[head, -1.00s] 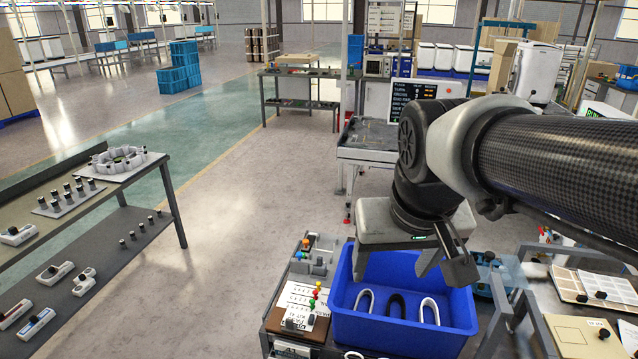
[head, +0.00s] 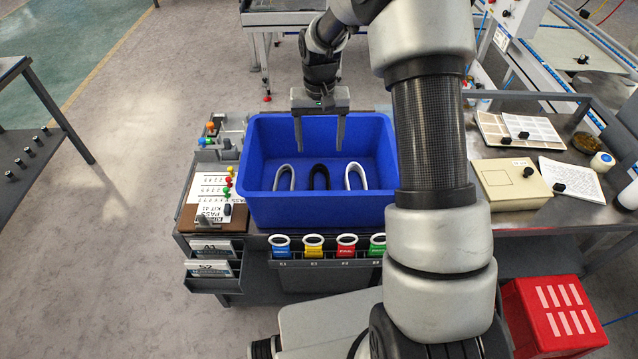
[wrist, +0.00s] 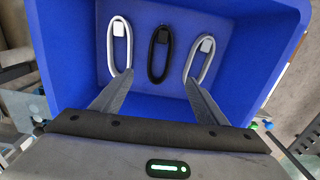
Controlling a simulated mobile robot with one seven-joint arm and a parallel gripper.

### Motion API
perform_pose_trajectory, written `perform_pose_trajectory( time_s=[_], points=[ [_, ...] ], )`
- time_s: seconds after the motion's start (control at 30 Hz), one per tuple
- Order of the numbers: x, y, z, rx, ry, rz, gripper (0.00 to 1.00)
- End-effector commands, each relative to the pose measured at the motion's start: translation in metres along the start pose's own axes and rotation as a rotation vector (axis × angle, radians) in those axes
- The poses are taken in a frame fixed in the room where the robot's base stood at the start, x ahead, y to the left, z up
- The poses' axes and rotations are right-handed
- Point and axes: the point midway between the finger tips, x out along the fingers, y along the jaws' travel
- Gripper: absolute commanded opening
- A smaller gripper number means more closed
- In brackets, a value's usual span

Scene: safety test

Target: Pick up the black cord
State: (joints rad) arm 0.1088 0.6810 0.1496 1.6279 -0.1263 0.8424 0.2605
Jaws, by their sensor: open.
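The black cord (head: 320,176) is a narrow loop on the floor of the blue bin (head: 258,212), between a grey cord (head: 284,176) on its left and a white cord (head: 355,175) on its right. In the wrist view the black cord (wrist: 159,56) lies in the middle, with a pale-tagged loop on either side. My gripper (head: 320,148) is open and empty, fingers pointing down at the bin's far part. In the wrist view its fingers (wrist: 160,84) spread to either side of the black cord's line. I cannot tell their exact height above it.
The bin's walls stand around the cords. A PASS board (head: 212,203) with coloured pegs is at left. Rings on coloured tags (head: 313,246) hang in front. A metal bench (head: 513,223) with trays stands right, and a red box (head: 555,315) sits below it.

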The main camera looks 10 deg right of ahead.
Motion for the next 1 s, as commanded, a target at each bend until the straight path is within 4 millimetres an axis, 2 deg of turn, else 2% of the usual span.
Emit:
perform_pose_trajectory(
  time_s=[0.03,0.3,0.43,0.67,0.9,1.0],
  points=[
    [0.014,0.000,0.001,0.000,-0.006,0.000,0.67],
    [0.069,0.000,0.002,0.000,-0.004,0.000,0.67],
    [0.084,0.000,0.001,0.000,-0.002,0.000,0.67],
    [0.095,0.001,0.002,-0.001,-0.001,0.000,0.67],
    [0.130,0.001,0.007,0.000,-0.003,0.000,0.67],
    [0.140,0.001,0.006,-0.001,-0.001,0.000,0.67]
  ],
)
